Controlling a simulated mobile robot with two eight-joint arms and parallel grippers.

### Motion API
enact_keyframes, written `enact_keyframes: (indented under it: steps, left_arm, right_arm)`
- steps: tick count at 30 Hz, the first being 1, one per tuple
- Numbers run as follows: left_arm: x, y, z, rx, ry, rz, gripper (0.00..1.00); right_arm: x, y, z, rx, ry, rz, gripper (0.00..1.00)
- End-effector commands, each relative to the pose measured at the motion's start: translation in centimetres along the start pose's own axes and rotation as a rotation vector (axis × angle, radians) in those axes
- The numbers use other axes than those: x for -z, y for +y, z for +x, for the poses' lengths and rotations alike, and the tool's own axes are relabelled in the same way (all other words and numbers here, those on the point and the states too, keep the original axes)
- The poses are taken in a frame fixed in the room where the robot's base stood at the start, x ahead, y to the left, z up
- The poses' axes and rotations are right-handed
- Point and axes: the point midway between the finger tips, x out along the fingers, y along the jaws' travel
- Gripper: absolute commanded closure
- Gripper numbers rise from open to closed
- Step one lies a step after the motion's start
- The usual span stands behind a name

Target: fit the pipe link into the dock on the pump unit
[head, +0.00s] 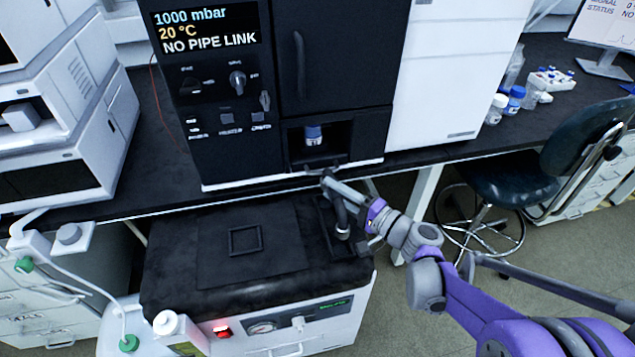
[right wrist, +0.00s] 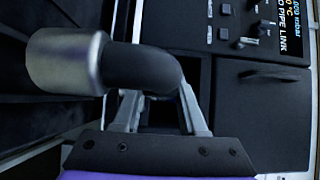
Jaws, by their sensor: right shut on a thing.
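The pipe link (right wrist: 148,66) is a dark bent pipe with a silver metal sleeve at its left end in the right wrist view. My right gripper (right wrist: 158,100) is shut on its dark part. In the head view the pipe link (head: 342,214) hangs below my right gripper (head: 335,190), over the right side of the pump unit (head: 225,282). That is a white box with a black top, a gauge and a red-lit switch. A dark rectangular area, perhaps the dock, lies beneath the pipe link; whether they touch cannot be told. My left gripper is not in view.
A black cabinet (head: 232,108) on the bench reads "NO PIPE LINK"; a blue-capped bottle (head: 313,135) stands in its opening. The bench edge is close behind my right gripper. A white stacked instrument (head: 75,135) is left, a dark stool (head: 505,180) right.

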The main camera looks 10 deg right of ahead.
Motion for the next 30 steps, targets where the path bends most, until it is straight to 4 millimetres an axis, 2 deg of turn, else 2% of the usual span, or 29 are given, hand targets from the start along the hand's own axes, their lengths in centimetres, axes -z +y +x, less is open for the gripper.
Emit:
enact_keyframes:
  steps: [5,11,21,30]
  left_arm:
    - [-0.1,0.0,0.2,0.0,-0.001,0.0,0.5]
    - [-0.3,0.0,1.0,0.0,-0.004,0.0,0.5]
    - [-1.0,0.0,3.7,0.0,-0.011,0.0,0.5]
    - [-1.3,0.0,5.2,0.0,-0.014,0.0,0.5]
  right_arm:
    - [-0.1,-0.1,-0.1,0.0,-0.016,0.002,1.0]
    - [-0.2,0.8,0.0,0.0,-0.017,0.003,1.0]
    - [-0.1,3.8,0.0,-0.001,-0.015,0.002,1.0]
    - [-0.1,6.1,-0.1,-0.001,-0.014,0.002,1.0]
